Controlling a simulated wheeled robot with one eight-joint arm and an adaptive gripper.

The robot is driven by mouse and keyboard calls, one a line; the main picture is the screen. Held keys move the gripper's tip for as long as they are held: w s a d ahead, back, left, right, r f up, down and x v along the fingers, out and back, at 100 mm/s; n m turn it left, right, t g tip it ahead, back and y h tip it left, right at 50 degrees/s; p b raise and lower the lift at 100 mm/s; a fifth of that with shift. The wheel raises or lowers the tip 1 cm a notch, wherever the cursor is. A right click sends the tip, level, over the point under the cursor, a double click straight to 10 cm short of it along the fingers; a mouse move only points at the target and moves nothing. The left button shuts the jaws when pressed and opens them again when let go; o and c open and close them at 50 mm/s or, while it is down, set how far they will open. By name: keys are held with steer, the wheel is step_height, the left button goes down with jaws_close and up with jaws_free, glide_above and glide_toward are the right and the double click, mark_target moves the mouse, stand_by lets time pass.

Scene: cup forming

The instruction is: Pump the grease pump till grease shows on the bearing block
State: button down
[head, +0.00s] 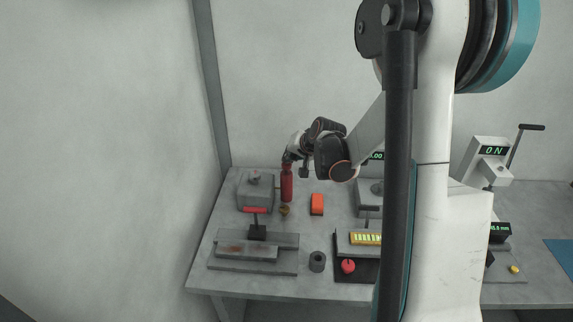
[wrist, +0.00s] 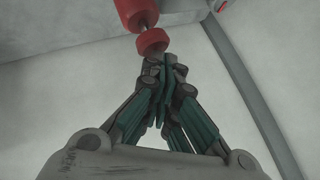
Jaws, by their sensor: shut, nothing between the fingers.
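The grease pump appears to be the upright red cylinder (head: 286,187) on the bench in the head view. In the wrist view its red body (wrist: 136,12) shows at the top edge, with a thin rod and a red knob (wrist: 152,42). My gripper (head: 287,160) is at the pump's top end. In the wrist view my gripper (wrist: 166,64) is shut and empty, its fingertips close to the knob; I cannot tell whether they touch. A grey block (head: 255,194) left of the pump may be the bearing block. No grease can be made out on it.
An orange block (head: 317,205) stands right of the pump, and a small brass piece (head: 284,211) lies in front. A grey vise-like fixture (head: 245,253), a dark cylinder (head: 317,262) and a red knob (head: 348,266) are nearer the front. My arm hides part of the bench.

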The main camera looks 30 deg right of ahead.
steer(key=shift+f+b, duration=0.75)
steer(key=shift+f, duration=0.15)
stand_by(0.8)
steer(key=shift+r, duration=0.15)
steer(key=shift+r+p, duration=1.05)
steer(key=shift+r, duration=0.4)
steer(key=shift+r+p, duration=1.7)
steer(key=shift+r, duration=0.8)
